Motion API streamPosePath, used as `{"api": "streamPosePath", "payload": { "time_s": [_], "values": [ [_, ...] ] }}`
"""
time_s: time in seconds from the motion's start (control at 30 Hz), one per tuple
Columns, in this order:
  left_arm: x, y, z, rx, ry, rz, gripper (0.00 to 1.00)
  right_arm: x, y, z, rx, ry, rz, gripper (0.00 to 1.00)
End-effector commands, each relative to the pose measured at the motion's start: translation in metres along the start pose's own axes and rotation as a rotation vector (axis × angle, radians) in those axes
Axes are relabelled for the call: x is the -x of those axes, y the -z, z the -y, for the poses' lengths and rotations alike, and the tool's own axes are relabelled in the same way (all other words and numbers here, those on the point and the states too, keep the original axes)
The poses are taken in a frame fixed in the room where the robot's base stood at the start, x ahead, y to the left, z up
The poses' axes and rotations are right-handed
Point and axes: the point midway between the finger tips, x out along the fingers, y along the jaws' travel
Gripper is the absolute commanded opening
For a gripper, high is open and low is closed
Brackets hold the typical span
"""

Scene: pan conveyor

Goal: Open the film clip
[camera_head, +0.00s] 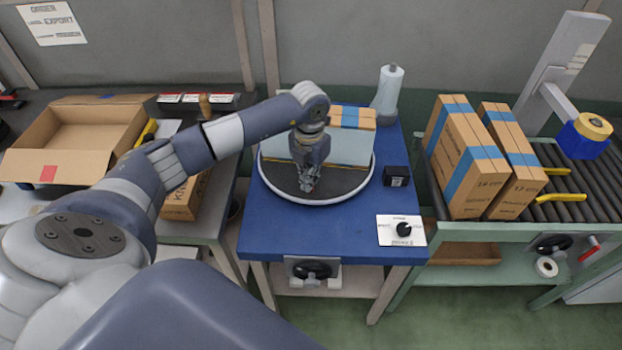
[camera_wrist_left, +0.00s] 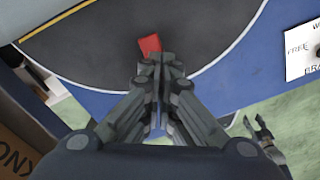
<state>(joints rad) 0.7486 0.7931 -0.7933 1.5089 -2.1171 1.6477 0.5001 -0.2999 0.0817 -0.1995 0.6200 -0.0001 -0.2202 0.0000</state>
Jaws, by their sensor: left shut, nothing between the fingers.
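A small red piece (camera_wrist_left: 149,45), which looks like the film clip, lies on the dark turntable top (camera_wrist_left: 85,55) near its rim. Whether it is open or shut is too small to tell. In the head view it is hidden behind my left gripper (camera_head: 306,187). This gripper points down over the front of the round turntable (camera_head: 345,190), fingers shut and empty. In the wrist view its fingertips (camera_wrist_left: 160,60) are right beside the red piece; contact cannot be told. A dark gripper (camera_wrist_left: 255,120), apparently my right one, shows over the green floor, its fingers apart.
A grey-faced load with a taped carton (camera_head: 352,116) stands on the turntable's back half. The blue table (camera_head: 290,230) also bears a white roll (camera_head: 388,88), a black block (camera_head: 396,176) and a knob plate (camera_head: 402,230). Cartons (camera_head: 462,170) stand on the right conveyor; an open box (camera_head: 85,135) is left.

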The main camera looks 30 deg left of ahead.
Motion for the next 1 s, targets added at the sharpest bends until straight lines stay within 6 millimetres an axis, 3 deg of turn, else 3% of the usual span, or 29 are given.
{"api": "streamPosePath", "payload": {
  "time_s": [0.63, 1.0],
  "values": [
    [0.057, -0.001, 0.000, 0.000, 0.000, 0.004, 0.00, 0.038, 0.004, -0.001, 0.000, 0.000, 0.000, 0.51],
    [0.059, -0.001, 0.000, 0.000, 0.000, 0.003, 0.00, 0.039, 0.004, 0.000, 0.000, 0.001, 0.000, 0.51]
  ]
}}
